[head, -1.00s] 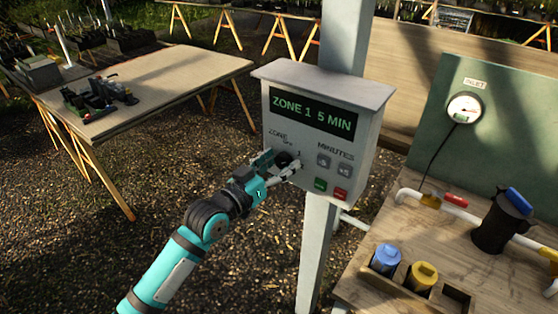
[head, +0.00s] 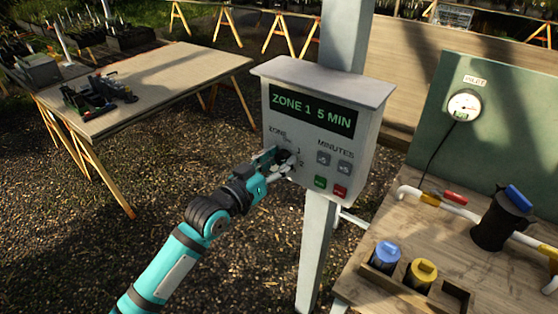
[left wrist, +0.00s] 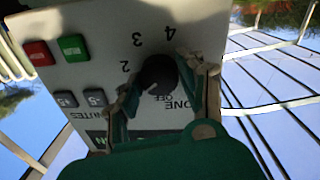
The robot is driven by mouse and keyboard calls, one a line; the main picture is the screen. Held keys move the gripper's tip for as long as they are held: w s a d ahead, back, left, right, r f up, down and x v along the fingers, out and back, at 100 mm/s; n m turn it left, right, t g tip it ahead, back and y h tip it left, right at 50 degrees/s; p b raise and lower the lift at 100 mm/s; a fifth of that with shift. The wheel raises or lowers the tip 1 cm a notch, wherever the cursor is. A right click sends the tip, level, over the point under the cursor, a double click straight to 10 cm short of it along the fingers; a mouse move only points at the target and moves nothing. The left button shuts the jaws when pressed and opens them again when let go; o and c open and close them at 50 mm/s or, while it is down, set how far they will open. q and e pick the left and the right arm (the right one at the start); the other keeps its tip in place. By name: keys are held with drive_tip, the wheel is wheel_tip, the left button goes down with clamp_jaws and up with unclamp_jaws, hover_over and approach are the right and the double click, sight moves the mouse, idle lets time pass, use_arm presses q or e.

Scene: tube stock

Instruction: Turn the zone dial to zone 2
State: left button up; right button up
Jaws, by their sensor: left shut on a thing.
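The grey-white controller box (head: 318,100) is fixed to a post, and its green display (head: 312,112) reads "ZONE 1 5 MIN". The black zone dial (head: 285,156) is on its front at lower left, with the numbers 1 and 2 visible to its right. My left gripper (head: 276,163) is shut on the dial, partly covering it. In the left wrist view, the panel appears upside down and the black dial (left wrist: 158,75) sits between the fingers, with 2, 3, 4 and OFF around it. I cannot tell where its pointer aims. My right gripper is not in view.
Grey minutes buttons (head: 323,158), a green button (head: 320,182) and a red button (head: 340,191) are close right of the dial. A wooden bench (head: 380,291) with pipes and blue and yellow caps stands at right. A table (head: 165,80) stands at left.

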use_arm(q)
drive_tip(key=m, duration=0.4)
drive_tip(key=shift+r, duration=0.1)
drive_tip(key=m+p, duration=0.1)
drive_tip(key=m, duration=0.4)
drive_tip(key=shift+y, duration=0.3)
idle(0.4)
drive_tip(key=o, duration=1.2)
drive_tip(key=shift+s, duration=0.1)
drive_tip(key=v, duration=1.2)
